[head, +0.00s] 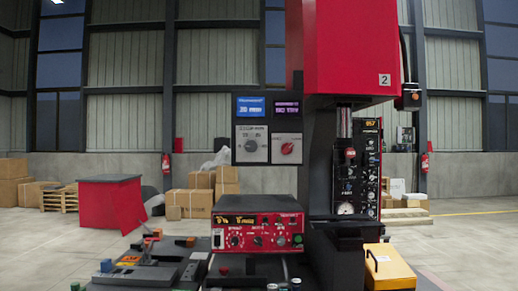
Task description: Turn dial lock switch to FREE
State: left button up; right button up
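No label reading FREE or LOCK is legible, so I cannot tell which control is the dial lock switch. A red control box (258,232) in the lower middle has a lit display and several small knobs on its front. Above it, an upright panel carries a dark round knob (251,146) on a grey plate and a red knob (287,148) on a grey plate to its right. Two small screens sit above these knobs, one blue (250,107) and one purple (287,108). Neither of my grippers is in view.
A tall red and black machine (349,50) stands right of the panel. A yellow box (389,267) is at the lower right. Dark fixtures (150,276) crowd the lower left. Cardboard boxes (200,194) and a red cabinet (108,203) stand behind on the floor.

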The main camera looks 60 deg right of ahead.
aim_at(287, 148)
jog(key=z, duration=0.65)
jog(key=i, duration=0.9)
jog(key=z, duration=0.8)
